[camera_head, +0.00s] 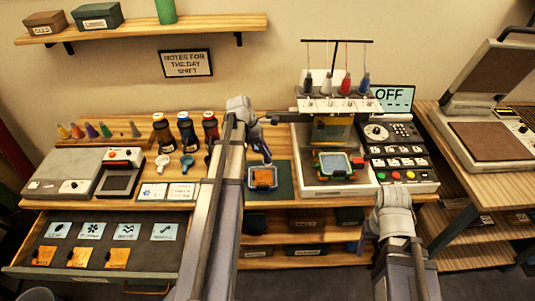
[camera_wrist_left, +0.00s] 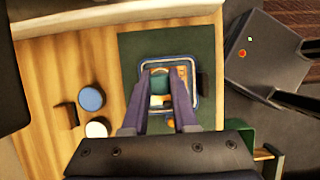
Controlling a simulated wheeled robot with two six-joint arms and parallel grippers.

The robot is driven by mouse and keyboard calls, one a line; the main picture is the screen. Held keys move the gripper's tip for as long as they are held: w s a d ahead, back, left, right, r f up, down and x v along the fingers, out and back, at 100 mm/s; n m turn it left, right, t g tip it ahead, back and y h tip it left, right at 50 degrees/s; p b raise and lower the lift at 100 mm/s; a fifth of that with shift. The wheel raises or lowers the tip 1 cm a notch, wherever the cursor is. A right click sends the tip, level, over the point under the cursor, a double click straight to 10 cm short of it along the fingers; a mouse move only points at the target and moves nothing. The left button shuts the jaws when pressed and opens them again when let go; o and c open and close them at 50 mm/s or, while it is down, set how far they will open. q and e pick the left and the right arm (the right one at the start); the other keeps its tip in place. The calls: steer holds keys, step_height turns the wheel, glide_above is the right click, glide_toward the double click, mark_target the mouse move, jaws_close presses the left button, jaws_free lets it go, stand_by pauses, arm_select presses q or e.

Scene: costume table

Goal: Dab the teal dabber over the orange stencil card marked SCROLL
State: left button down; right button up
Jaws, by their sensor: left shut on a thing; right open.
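My left gripper (camera_head: 265,157) is over the dark green mat (camera_head: 282,174), at a blue-rimmed frame (camera_head: 252,186) holding an orange card (camera_head: 263,178). In the left wrist view its fingers (camera_wrist_left: 163,105) are shut on a small teal piece, apparently the teal dabber (camera_wrist_left: 160,82). The dabber is over the framed card; I cannot tell whether it touches. Orange patches of the card (camera_wrist_left: 181,72) show beside it. The fingers hide much of the card, and no SCROLL mark is legible. My right gripper (camera_head: 362,243) is open, low in front of the table, its fingertips unclear.
An open drawer (camera_head: 140,276) at the left holds several orange cards (camera_head: 79,257) below blue labels. Coloured dabbers stand in a rack (camera_head: 121,138) at the back left. Bottles (camera_head: 187,132) stand left of my left arm. The embroidery machine (camera_head: 335,185) stands right of the mat.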

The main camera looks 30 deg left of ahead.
arm_select(q)
steer(key=shift+f, duration=0.15)
steer(key=f+b, duration=0.2)
steer(key=a+f+b, duration=0.1)
steer(key=b, duration=0.1)
steer(key=f+b, duration=0.2)
steer(key=shift+a+f, duration=0.25)
steer(key=shift+f, duration=0.05)
steer(key=shift+f+b, duration=0.55)
stand_by(1.2)
stand_by(1.2)
step_height(320, 180, up, 7)
steer(key=p, duration=0.7)
steer(key=shift+f, duration=0.1)
steer(key=f+b, duration=0.2)
steer(key=s+f+b, duration=0.1)
steer(key=f+b, duration=0.2)
steer(key=b, duration=0.1)
steer(key=shift+s+a+f, duration=0.2)
steer(key=shift+a+f, duration=0.15)
steer(key=shift+f, duration=0.05)
